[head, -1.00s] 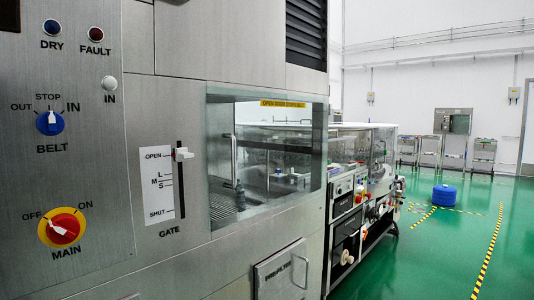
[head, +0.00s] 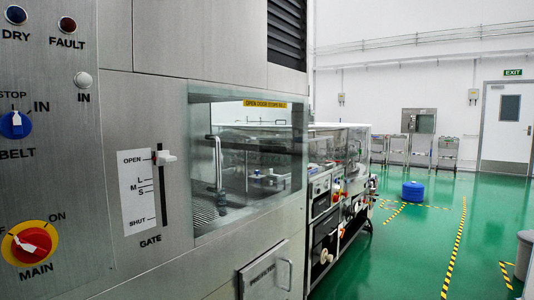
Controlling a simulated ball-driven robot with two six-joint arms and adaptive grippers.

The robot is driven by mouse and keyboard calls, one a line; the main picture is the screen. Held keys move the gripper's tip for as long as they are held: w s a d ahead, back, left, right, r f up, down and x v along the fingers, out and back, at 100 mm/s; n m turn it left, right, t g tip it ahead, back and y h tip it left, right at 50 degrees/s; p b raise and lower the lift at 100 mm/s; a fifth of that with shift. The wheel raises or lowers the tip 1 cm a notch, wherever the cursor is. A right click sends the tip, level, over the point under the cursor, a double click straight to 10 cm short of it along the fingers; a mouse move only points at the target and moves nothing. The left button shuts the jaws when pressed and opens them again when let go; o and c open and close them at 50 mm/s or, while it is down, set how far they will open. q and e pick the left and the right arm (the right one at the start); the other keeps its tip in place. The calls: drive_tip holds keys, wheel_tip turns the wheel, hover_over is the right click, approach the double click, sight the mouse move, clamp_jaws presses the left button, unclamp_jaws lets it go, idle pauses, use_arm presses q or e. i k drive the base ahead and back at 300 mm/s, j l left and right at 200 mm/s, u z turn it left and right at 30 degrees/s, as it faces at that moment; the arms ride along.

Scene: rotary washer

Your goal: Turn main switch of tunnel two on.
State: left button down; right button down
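The main switch (head: 30,243) is a red knob on a yellow disc, low on the steel control panel at the left edge. A white pointer mark on it lies towards the left, on the OFF side. The ON label (head: 58,217) is at its upper right, and the OFF label is partly cut by the picture edge. No tunnel number shows on this panel. Neither of my grippers is in view.
Above are the blue belt switch (head: 15,124) and the DRY and FAULT lamps. A gate slider (head: 165,158) stands near OPEN. Green floor (head: 410,250) is open at right, with a grey bin (head: 524,255).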

sight(31, 245)
drive_tip(key=u, duration=1.7)
